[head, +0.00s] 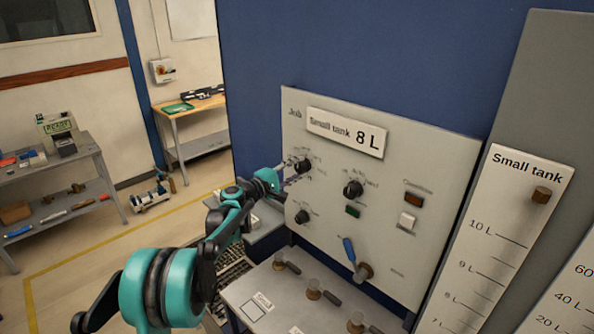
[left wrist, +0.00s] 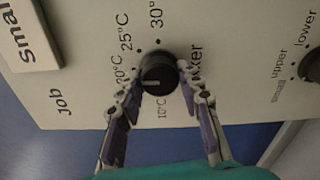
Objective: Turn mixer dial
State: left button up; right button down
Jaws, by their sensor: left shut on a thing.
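The mixer dial (left wrist: 158,72) is a round black knob on the pale control panel (left wrist: 220,30). Temperature labels from 10°C to 30°C surround it, and part of its name is hidden by a finger. Its white mark points left in the left wrist view, between the 10°C and 20°C labels. My left gripper (left wrist: 157,84) is closed on the dial, one finger on each side. In the head view the dial (head: 303,166) is at the panel's upper left, with my left gripper (head: 287,175) reaching it from the left. My right gripper is not in view.
Other black knobs (head: 353,189) sit right of and below the dial. A blue-handled valve (head: 349,250) is lower on the panel. A sign (head: 345,132) reads "Small tank 8 L". A tank gauge (head: 495,235) stands at right.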

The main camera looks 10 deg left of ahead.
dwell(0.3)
pick_arm(q)
jog(key=o, duration=1.2)
jog(key=shift+c, duration=0.2)
jog(key=shift+a, duration=0.1)
jog(key=v, duration=1.2)
jog(key=shift+f, duration=0.1)
